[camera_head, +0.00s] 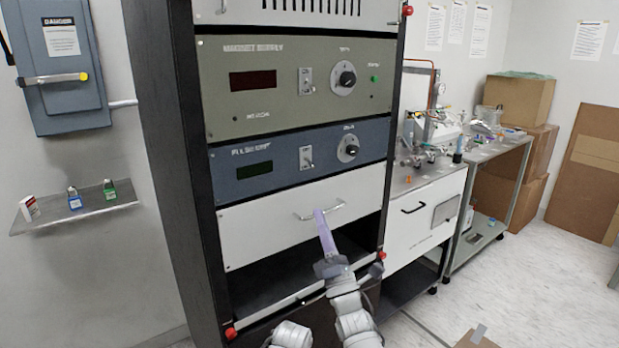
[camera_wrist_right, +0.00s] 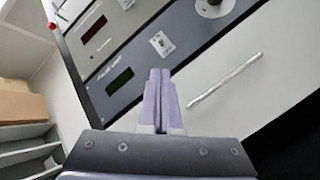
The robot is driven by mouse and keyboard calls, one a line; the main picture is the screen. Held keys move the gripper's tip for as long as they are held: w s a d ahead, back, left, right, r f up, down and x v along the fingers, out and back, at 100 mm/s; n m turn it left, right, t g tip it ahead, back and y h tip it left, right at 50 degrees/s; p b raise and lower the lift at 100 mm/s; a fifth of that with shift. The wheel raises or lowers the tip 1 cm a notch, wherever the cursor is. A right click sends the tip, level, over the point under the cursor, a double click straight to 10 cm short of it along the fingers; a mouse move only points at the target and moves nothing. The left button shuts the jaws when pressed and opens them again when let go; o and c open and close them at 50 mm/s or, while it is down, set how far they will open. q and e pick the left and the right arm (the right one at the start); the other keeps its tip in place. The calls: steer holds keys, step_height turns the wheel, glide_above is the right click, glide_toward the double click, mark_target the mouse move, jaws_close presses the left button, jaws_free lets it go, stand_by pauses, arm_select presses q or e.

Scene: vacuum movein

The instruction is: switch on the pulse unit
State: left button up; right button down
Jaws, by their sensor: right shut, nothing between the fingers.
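The pulse unit (camera_head: 225,174) is the blue-grey panel in the rack, below the green-grey magnet supply; it also shows in the right wrist view (camera_wrist_right: 135,62). It has a dark display (camera_head: 254,170), a toggle switch (camera_head: 306,158) on a light plate, and a knob (camera_head: 348,148). In the wrist view the toggle (camera_wrist_right: 161,44) lies beyond my fingertips; its lever position is too small to tell. My right gripper (camera_head: 319,212) is shut and empty, below the toggle, in front of the white drawer and near its handle. My left gripper is out of view.
The white drawer (camera_head: 255,232) has a bar handle (camera_head: 335,213) close beside my right fingers. The magnet supply (camera_head: 225,70) above has its own toggle and knob. Black rack posts (camera_head: 165,130) flank the panels. A breaker box (camera_head: 55,60) and small shelf (camera_head: 90,215) are at left.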

mark_target(310, 164)
steer(key=shift+w+r, duration=0.1)
steer(key=p+x, duration=0.6)
steer(key=x, duration=0.3)
steer(key=shift+w+a+r+p, duration=0.15)
steer(key=shift+w+r+p, duration=0.05)
steer(key=shift+w+p, duration=0.15)
steer(key=shift+s+r+p, duration=0.15)
steer(key=shift+r+p, duration=0.1)
steer(key=shift+p, duration=0.25)
steer(key=shift+s+r+n+g+p, duration=0.1)
steer(key=shift+n+g+p, duration=0.2)
steer(key=shift+g+p, duration=0.55)
